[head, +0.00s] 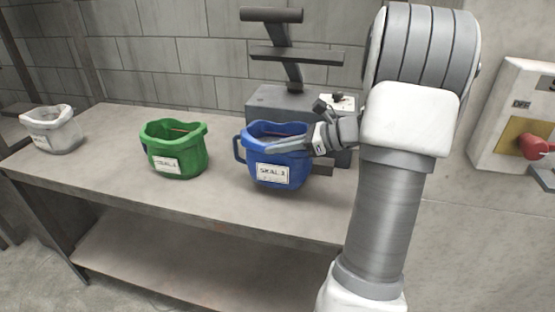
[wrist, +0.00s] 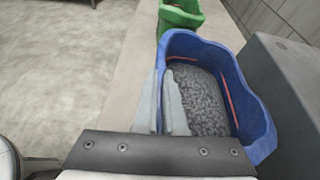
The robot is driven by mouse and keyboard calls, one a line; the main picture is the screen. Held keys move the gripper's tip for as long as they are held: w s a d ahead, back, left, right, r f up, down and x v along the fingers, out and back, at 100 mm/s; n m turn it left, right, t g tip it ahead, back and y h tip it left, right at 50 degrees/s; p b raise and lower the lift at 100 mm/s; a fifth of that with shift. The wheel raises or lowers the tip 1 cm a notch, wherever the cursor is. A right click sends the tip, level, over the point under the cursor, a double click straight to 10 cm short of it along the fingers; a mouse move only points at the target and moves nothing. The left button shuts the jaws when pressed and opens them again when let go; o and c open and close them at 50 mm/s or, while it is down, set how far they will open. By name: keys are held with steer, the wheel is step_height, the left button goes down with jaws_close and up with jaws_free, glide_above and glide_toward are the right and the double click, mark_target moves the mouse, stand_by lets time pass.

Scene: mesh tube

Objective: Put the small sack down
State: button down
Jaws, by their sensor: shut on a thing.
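The small sack appears to be the blue, open-topped one (head: 290,171), upright at the workbench (head: 110,165), with a white label on its front and a loop at its left side. My gripper (head: 274,147) reaches in from the right and is shut on its near rim. In the wrist view, the blue sack (wrist: 255,130) holds grey pellets, and the fingers of my gripper (wrist: 168,100) pinch its left wall. I cannot tell whether its bottom touches the bench top.
A green sack (head: 188,154) stands left of the blue one, and a white sack (head: 55,135) stands at the far left. A grey machine (head: 265,97) with stepped plates is close behind the blue sack. A panel with a red handle (head: 533,145) is at the right. Bench space is free between the sacks.

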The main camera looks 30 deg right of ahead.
mark_target(278, 169)
step_height(278, 169, down, 3)
steer(key=shift+b, duration=0.45)
steer(key=c, duration=1.5)
jaws_free()
steer(key=shift+f, duration=0.15)
steer(key=o, duration=0.5)
